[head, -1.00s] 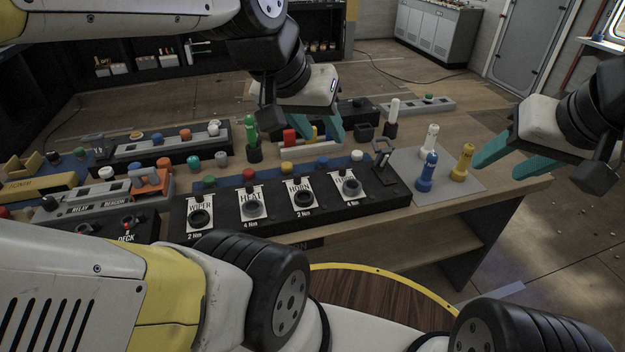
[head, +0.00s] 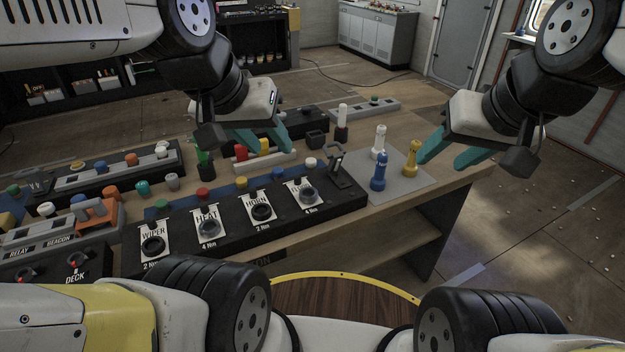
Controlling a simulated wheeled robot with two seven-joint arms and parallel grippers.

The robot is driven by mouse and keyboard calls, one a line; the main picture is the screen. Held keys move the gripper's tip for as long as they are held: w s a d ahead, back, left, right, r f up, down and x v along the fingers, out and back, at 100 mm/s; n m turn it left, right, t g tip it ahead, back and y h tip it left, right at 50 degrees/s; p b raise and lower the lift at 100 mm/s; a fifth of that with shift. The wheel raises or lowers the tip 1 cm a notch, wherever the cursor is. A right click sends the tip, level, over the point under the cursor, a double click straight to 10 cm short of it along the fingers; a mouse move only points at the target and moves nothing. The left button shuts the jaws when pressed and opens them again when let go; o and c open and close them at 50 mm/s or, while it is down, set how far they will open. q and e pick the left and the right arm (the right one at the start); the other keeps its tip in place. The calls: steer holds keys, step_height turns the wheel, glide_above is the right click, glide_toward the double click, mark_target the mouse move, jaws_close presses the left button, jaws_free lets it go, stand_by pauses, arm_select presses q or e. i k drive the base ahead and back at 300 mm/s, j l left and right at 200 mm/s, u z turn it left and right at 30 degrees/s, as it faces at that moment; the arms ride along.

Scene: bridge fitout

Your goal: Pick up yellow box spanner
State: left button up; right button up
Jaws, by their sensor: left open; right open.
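The yellow box spanner (head: 411,158) stands upright on a grey mat (head: 408,186) at the right end of the bench. A blue spanner (head: 378,172) and a white spanner (head: 379,143) stand to its left on the same mat. My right gripper (head: 440,158) is open and empty, its teal fingers just right of the yellow spanner; one fingertip appears close to it, and I cannot tell if they touch. My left gripper (head: 268,144) is open over the back of the bench, with no object seen held.
A black panel (head: 335,196) with WIPER, HEAT, HORN and another switch lies left of the mat. A dark holder with a white-topped tool (head: 342,122) stands behind. A green-handled tool (head: 204,160) and several coloured knobs fill the left. The floor to the right is clear.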

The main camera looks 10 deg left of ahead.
mark_target(409, 169)
steer(key=i+j+z, duration=0.1)
steer(key=z, duration=0.3)
steer(key=i+j+z, duration=0.1)
steer(key=z, duration=0.3)
steer(key=j+z, duration=0.1)
steer(key=z, duration=0.3)
steer(key=i+j+z, duration=0.1)
steer(key=z, duration=0.3)
steer(key=j, duration=0.1)
